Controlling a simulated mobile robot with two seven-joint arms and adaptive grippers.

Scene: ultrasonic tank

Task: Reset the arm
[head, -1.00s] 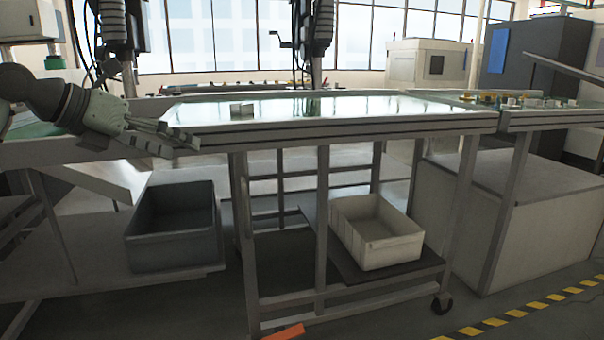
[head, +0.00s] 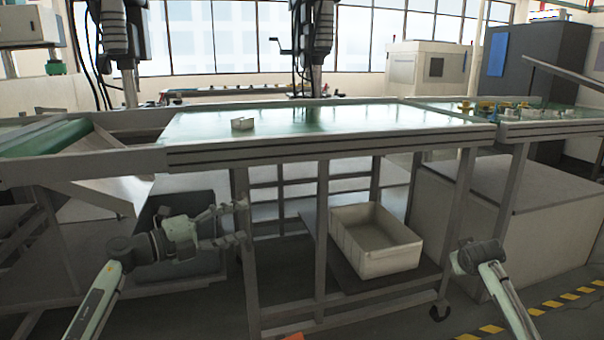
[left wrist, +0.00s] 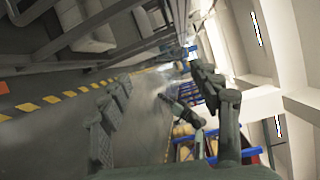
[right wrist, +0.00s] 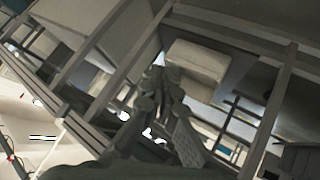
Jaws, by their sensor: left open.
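My left gripper (head: 230,226) is in front of the table frame, below the tabletop and before the dark grey bin. It is open and empty, pointing right. Its two spread fingers also show in the left wrist view (left wrist: 165,105), with nothing between them. My right gripper (head: 459,263) is at the lower right, in front of the table's right legs, and its fingers are mostly hidden in the head view. In the right wrist view its fingers (right wrist: 160,90) look close together against a cluttered background, and I see nothing clearly held.
A small pale block (head: 242,124) sits on the glossy table (head: 330,124). Below are a white bin (head: 375,260) on a shelf and a dark grey bin (head: 170,208). A large grey box (head: 530,215) stands at right. Yellow-black floor tape (head: 550,304) runs along the right.

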